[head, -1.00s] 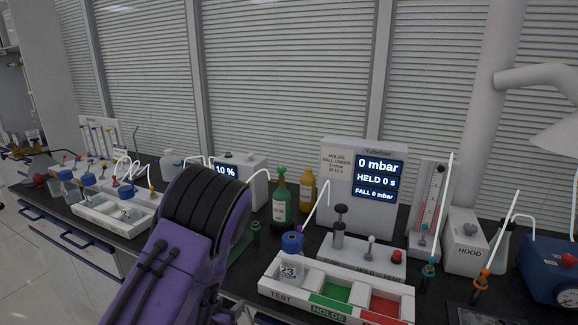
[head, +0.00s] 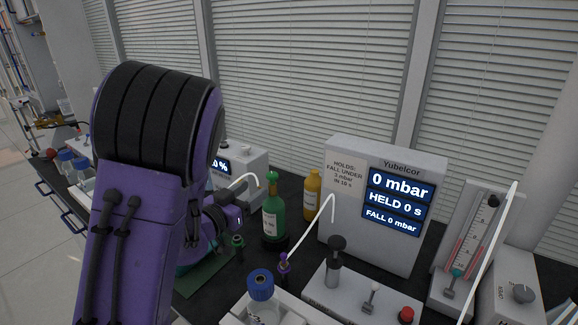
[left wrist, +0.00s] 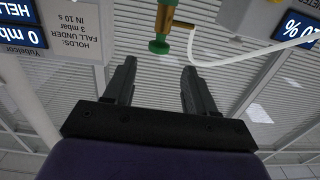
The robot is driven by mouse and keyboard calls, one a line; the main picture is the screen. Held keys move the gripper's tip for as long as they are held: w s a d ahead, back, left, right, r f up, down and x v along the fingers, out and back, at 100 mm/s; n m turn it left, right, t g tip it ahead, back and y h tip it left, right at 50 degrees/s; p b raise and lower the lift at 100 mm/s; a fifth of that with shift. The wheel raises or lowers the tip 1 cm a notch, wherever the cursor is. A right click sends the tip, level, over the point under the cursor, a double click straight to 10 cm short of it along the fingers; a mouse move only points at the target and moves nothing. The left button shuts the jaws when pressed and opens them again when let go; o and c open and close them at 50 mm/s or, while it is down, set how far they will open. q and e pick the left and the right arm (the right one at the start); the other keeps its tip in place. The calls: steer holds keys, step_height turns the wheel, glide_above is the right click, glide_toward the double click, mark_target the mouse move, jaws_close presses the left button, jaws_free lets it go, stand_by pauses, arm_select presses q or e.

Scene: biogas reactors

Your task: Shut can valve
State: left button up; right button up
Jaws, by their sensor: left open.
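The green can (head: 275,218) stands upright on the dark bench in the head view. Its brass valve has a green knob (left wrist: 159,46) and a side outlet with a white hose, seen upside down in the left wrist view. My left gripper (left wrist: 158,72) is open and empty, its two dark fingers pointing towards the valve. The knob lies beyond the fingertips, roughly in line with the gap between them, not touching. In the head view my arm hides most of the gripper, which is left of the can. My right gripper is not in view.
A yellow bottle (head: 312,194) stands right of the can. The display box (head: 344,205) reads 0 mbar. In front are a plunger unit (head: 347,298), a blue-capped bottle (head: 262,287) and a purple-fitted hose (head: 284,264). A box with a percent display (head: 240,158) stands behind.

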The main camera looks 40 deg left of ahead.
mark_target(272, 174)
arm_select(q)
steer(key=w+p, duration=0.1)
steer(key=w, duration=0.2)
steer(key=w+p, duration=0.1)
steer(key=w, duration=0.2)
steer(key=w+a+p, duration=0.1)
steer(key=w, duration=0.2)
steer(key=shift+w+r+p, duration=0.2)
steer(key=shift+w+p, duration=0.1)
steer(key=shift+w, duration=0.05)
steer(key=shift+s+r, duration=0.1)
steer(key=shift+s, duration=0.1)
steer(key=c, duration=0.9)
